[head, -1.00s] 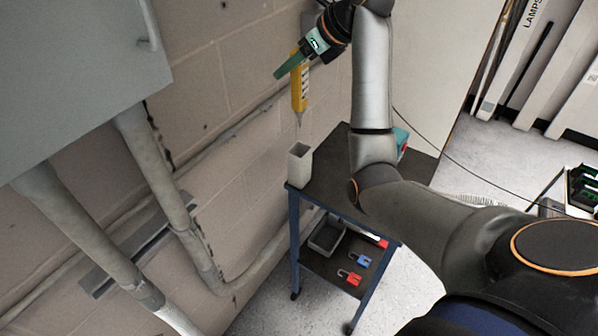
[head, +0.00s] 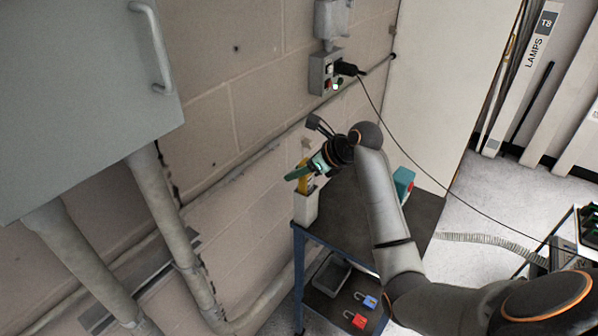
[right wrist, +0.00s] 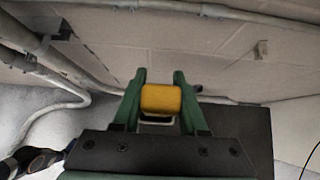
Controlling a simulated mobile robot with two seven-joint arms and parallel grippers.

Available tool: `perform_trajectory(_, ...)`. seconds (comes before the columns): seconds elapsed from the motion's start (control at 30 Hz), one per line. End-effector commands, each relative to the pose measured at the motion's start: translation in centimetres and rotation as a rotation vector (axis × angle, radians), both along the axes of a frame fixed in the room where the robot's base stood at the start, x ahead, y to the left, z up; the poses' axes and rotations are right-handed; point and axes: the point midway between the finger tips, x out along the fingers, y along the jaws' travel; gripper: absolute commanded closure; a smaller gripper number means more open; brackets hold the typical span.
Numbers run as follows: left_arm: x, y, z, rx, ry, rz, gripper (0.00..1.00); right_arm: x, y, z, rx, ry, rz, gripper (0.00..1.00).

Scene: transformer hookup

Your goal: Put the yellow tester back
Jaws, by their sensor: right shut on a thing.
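The yellow tester (head: 303,182) is upright in my right gripper (head: 300,174). In the head view its lower part is hidden in the light grey square holder (head: 305,208) at the left corner of the cart top. In the right wrist view the green fingers of my right gripper (right wrist: 159,98) are shut on both sides of the yellow tester (right wrist: 161,99). The pale rim of the holder shows just below the tester there. I cannot tell whether the tester touches the holder's bottom. My left gripper is in neither view.
The dark cart top (head: 424,214) also carries a teal and red box (head: 403,182). The lower shelf holds a grey bin (head: 331,275), a blue padlock (head: 370,301) and a red padlock (head: 355,319).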

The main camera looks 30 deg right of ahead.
Motion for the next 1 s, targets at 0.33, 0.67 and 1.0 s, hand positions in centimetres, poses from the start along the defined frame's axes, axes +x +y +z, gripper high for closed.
perform_trajectory(0.33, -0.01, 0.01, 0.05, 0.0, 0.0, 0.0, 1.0, 0.03, 0.01, -0.62, -0.001, -0.003, 0.001, 1.0)
perform_trajectory(0.67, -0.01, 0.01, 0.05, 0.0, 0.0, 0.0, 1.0, 0.0, 0.0, -0.75, -0.002, -0.001, 0.001, 0.28)
perform_trajectory(1.0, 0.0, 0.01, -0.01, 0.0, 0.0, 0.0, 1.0, -0.34, -0.18, -0.23, -0.002, -0.002, 0.0, 0.28)
